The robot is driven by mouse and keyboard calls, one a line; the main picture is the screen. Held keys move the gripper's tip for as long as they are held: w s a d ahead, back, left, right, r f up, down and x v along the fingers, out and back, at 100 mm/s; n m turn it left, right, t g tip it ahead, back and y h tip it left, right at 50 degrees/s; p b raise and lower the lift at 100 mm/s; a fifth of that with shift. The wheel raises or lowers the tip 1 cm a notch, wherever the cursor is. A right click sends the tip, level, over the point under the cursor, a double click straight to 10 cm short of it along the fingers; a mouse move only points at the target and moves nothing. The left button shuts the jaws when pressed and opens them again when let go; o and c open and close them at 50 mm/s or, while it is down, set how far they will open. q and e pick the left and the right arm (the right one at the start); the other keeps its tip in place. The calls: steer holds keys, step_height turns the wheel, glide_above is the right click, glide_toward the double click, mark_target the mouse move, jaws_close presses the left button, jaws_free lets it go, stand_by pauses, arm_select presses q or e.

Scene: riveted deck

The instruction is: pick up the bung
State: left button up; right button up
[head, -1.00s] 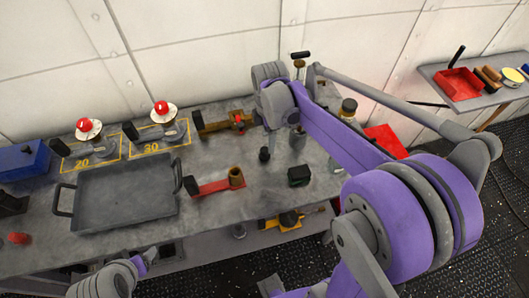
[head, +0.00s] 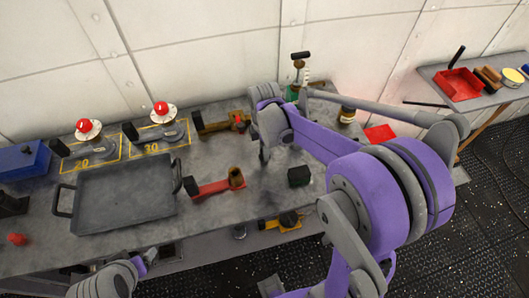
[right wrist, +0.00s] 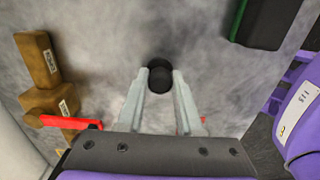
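The bung, a small black round piece, stands on the grey bench top. In the right wrist view the bung (right wrist: 159,72) shows between and just beyond the pale fingertips. My right gripper (right wrist: 161,88) is open over it, one finger on each side; I cannot tell whether they touch it. In the head view my right gripper (head: 264,152) points down to the bench and hides most or all of the bung. Part of my left arm shows at the lower left of the head view; its fingers cannot be made out.
A red piece with a brass-coloured socket (head: 215,187) lies left of the right gripper, and a dark block (head: 299,176) sits to its right. A brass fitting (head: 220,123) lies behind.

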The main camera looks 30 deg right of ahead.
jaws_close()
